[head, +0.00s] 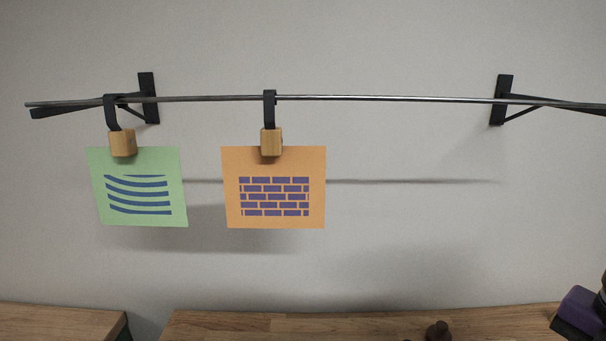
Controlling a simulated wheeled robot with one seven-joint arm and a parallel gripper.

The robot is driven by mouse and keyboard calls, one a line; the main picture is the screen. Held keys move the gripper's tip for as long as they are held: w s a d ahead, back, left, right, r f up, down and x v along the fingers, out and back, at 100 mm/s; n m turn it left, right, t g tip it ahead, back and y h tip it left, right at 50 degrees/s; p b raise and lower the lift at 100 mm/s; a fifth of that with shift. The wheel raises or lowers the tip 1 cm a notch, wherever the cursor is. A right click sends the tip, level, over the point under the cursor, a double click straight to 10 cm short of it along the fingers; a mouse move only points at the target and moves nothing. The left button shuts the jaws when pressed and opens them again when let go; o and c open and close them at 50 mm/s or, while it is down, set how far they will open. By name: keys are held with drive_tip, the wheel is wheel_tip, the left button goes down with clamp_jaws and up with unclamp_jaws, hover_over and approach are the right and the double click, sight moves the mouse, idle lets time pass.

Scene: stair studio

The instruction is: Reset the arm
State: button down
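My gripper does not show in the head view, so I cannot see what state it is in. A green card (137,188) with dark blue curved stripes hangs at the left from a black hook with a wooden block clip (123,143). An orange card (274,187) with a purple brick pattern hangs to its right from a second hook and wooden clip (271,142). Both hooks sit on a thin metal rail (385,98). The cards are apart from each other and hang clear of the wall.
Black brackets hold the rail at the left (148,98) and right (502,99). The rail's right part is empty. Below is a wooden surface (300,325) with a small dark brown knobbed object (438,331). A purple and black shape (580,314) is cut off at bottom right; I cannot identify it.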

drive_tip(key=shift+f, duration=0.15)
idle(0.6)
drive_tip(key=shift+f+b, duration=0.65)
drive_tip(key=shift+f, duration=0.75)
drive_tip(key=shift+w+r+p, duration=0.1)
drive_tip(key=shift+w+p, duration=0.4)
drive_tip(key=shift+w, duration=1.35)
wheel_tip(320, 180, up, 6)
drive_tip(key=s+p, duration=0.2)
drive_tip(key=p, duration=0.3)
drive_tip(key=shift+p, duration=0.3)
